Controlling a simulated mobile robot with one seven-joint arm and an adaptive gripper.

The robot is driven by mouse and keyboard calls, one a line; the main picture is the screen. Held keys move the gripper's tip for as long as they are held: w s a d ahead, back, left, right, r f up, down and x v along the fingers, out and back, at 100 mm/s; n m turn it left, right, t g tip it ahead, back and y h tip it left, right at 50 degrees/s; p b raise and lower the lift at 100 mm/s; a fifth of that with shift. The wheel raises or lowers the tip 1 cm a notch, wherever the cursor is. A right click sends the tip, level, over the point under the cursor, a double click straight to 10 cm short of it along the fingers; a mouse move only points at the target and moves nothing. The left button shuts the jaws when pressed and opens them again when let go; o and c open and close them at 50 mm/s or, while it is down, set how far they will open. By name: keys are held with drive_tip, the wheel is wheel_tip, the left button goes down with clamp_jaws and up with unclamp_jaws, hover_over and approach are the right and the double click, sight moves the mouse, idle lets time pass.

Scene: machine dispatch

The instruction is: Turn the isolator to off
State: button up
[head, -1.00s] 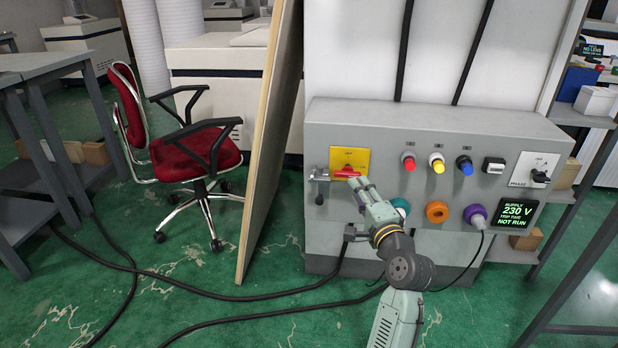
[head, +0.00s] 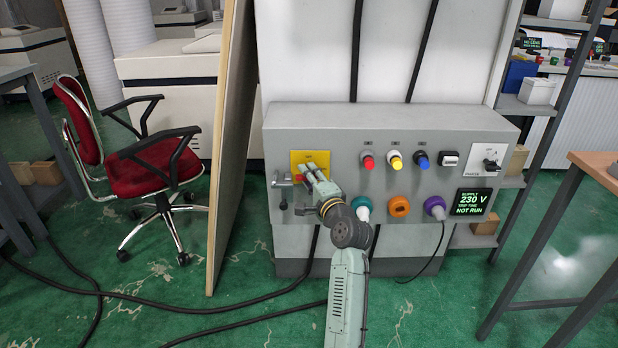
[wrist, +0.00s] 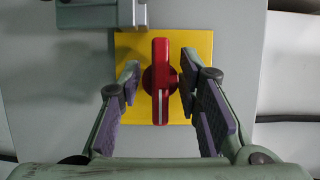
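The isolator is a red bar handle (wrist: 161,110) on a square yellow plate (wrist: 203,42), at the left of the grey machine panel. The yellow plate also shows in the head view (head: 297,160), where my gripper hides most of the handle. In the wrist view the bar runs up and down the picture; in the earlier head view it lies roughly level. My gripper (head: 308,176) is at the handle. In the wrist view its fingers (wrist: 159,82) are open, one on each side of the bar, with a small gap on both sides.
A grey metal latch or bracket (head: 281,181) sits just left of the yellow plate. Red, yellow and blue buttons (head: 396,162) and several coloured sockets (head: 399,206) lie to the right. A display (head: 470,202) reads 230 V, NOT RUN. A leaning board (head: 228,150) stands left of the panel.

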clamp_jaws()
idle(0.3)
drive_tip(key=shift+n+p, duration=0.3)
drive_tip(key=shift+n, duration=0.1)
drive_tip(key=shift+r+n+g+p, duration=0.15)
drive_tip(key=shift+n+g+p, duration=0.25)
drive_tip(key=shift+n+p, duration=0.4)
drive_tip(key=n+g+h+p, duration=0.1)
drive_tip(key=n+p, duration=0.1)
drive_tip(key=n, duration=0.1)
drive_tip(key=shift+n+h+p, duration=0.3)
drive_tip(key=shift+h+p, duration=0.1)
drive_tip(key=n+g+h+p, duration=0.1)
drive_tip(key=n+h+p, duration=0.1)
drive_tip(key=n+p, duration=0.1)
drive_tip(key=shift+n, duration=0.4)
drive_tip(key=n+h+p, duration=0.1)
drive_tip(key=n+h, duration=0.2)
drive_tip(key=shift+n, duration=0.4)
drive_tip(key=shift+f+p, duration=0.2)
drive_tip(key=shift+p, duration=0.1)
